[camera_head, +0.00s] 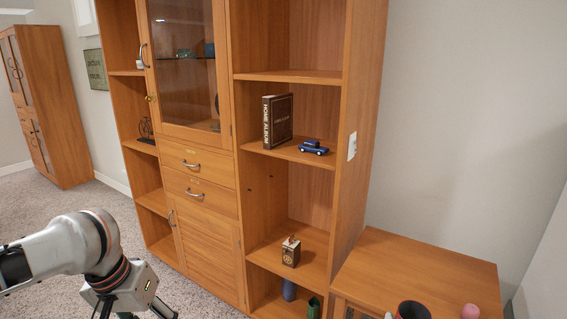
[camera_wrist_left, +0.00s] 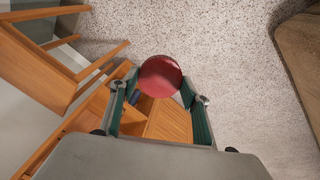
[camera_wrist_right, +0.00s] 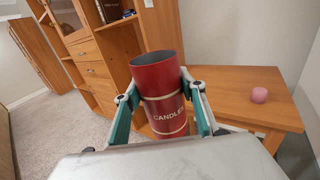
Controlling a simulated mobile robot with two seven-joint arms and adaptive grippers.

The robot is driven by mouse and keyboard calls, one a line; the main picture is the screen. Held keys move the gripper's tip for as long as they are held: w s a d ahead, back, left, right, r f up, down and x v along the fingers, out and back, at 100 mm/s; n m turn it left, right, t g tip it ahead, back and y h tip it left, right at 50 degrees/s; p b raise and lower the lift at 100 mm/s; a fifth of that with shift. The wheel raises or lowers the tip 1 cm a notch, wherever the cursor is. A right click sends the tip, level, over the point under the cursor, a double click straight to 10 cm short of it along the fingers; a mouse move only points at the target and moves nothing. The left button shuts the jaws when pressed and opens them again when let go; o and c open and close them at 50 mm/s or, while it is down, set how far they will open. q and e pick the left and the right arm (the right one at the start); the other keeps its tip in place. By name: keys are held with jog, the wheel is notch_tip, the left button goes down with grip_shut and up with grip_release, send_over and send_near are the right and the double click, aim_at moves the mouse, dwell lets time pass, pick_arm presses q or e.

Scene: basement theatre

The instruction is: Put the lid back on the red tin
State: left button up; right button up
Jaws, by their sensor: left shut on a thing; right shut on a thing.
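The red tin (camera_wrist_right: 160,95), marked CANDLES, is open at the top and shows a dark inside. My right gripper (camera_wrist_right: 165,98) is shut on its sides and holds it nearly upright. The tin's rim also shows at the bottom right edge of the head view (camera_head: 413,307). The round red lid (camera_wrist_left: 160,76) is between the fingers of my left gripper (camera_wrist_left: 159,90), which is shut on it. In the head view the left arm is at the lower left, and the lid does not show there. The lid and the tin are apart.
A wooden side table (camera_head: 418,265) stands at the right, with a pink candle (camera_wrist_right: 260,95) on it. A tall wooden shelf unit (camera_head: 210,160) stands ahead, holding an album (camera_head: 277,120), a blue toy car (camera_head: 313,147) and a small box (camera_head: 291,252). Carpet is clear at the left.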

dwell(0.5)
jog(key=a+r+n+g+y, duration=0.1)
jog(key=a+n+g+y, duration=0.3)
jog(key=a, duration=1.4)
jog(key=n+y, duration=0.4)
jog(key=y, duration=0.3)
jog(key=shift+w+y, duration=0.25)
jog(key=shift+y, duration=0.05)
pick_arm(q)
jog(key=shift+d, duration=0.1)
jog(key=d+r, duration=0.4)
jog(key=d, duration=0.6)
jog(key=d+r+m+g+y, duration=0.1)
jog(key=d+r, duration=0.4)
jog(key=d, duration=0.5)
jog(key=d+r+g+y, duration=0.1)
jog(key=d+r, duration=0.4)
jog(key=d, duration=0.5)
jog(key=shift+w+d+r, duration=0.15)
jog(key=shift+w+d, duration=0.2)
jog(key=shift+w, duration=0.05)
pick_arm(e)
jog(key=shift+r, duration=0.1)
pick_arm(q)
jog(key=shift+f, duration=2)
jog(key=shift+f, duration=0.1)
